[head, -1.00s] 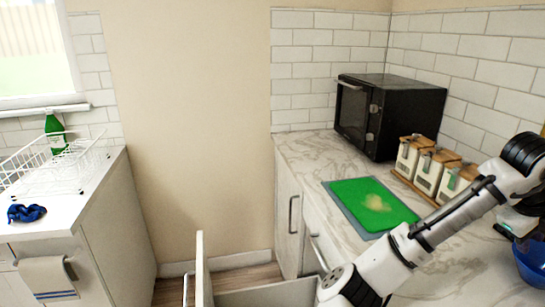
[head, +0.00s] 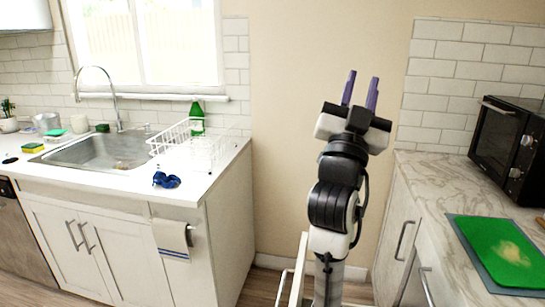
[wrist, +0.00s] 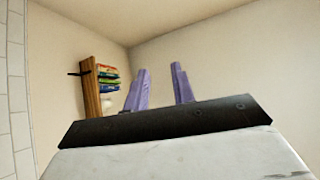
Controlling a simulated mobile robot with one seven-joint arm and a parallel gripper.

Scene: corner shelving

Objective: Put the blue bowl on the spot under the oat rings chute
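My gripper (head: 360,90) points up in the middle of the head view, in front of the beige wall. Its two purple fingers are apart with nothing between them, and the fingers also show in the wrist view (wrist: 161,88). No blue bowl shows in the current frames. The oat rings chute and the spot under it are not in view either.
A sink (head: 95,152) and a white dish rack (head: 195,147) are at the left, with a crumpled blue cloth (head: 166,180). A marble counter (head: 425,170) at the right holds a green cutting board (head: 500,250) and a black microwave (head: 510,150).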

